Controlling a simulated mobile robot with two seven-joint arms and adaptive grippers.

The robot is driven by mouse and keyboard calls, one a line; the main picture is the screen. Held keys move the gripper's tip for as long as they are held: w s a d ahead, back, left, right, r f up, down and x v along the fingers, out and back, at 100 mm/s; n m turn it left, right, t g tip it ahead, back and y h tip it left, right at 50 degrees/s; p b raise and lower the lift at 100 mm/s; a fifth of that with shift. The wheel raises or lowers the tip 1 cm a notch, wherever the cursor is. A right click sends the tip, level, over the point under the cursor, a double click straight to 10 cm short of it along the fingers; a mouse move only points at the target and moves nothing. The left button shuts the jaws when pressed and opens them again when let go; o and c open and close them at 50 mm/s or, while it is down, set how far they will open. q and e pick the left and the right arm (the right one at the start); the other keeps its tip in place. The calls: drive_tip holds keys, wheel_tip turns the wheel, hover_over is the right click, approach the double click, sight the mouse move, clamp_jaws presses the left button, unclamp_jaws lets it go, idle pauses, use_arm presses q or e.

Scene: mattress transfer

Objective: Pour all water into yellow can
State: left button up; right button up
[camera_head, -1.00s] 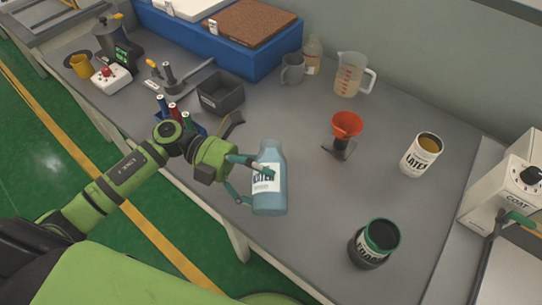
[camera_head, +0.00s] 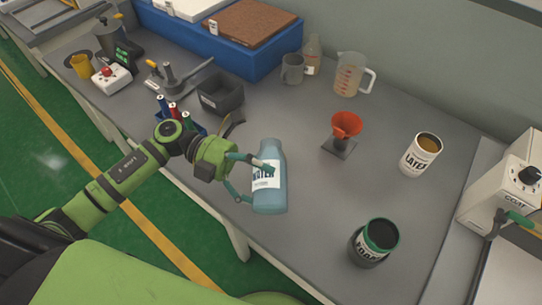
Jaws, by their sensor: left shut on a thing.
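A blue bottle (camera_head: 269,196) labelled "WATER" is upright near the table's front edge. My left gripper (camera_head: 258,182) is shut on it from the left, with its fingers around the label. I cannot tell whether the bottle's base touches the table. A can (camera_head: 421,155) with a white "LATEX" label and a yellow-brown opening stands at the right of the table, upright and apart from the bottle. A small yellow container (camera_head: 81,66) is at the far left of the table. My right gripper is not in view.
A dark can with a green rim (camera_head: 374,243) stands at the front right. An orange funnel (camera_head: 346,125) on a stand is mid-table. A clear measuring jug (camera_head: 350,75), a grey mug (camera_head: 293,69) and a dark bin (camera_head: 220,95) stand further back. Table space between bottle and funnel is clear.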

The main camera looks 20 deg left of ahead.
use_arm(q)
drive_tip(key=shift+s+r, duration=0.15)
idle(0.5)
drive_tip(key=shift+r, duration=0.15)
drive_tip(key=shift+w+n, duration=0.2)
drive_tip(key=shift+n, duration=0.1)
drive_tip(key=shift+s, duration=0.15)
idle(0.4)
idle(0.4)
drive_tip(key=shift+w+a+n, duration=0.1)
drive_tip(key=shift+w+n, duration=0.1)
drive_tip(key=shift+n, duration=0.1)
drive_tip(key=shift+s, duration=0.2)
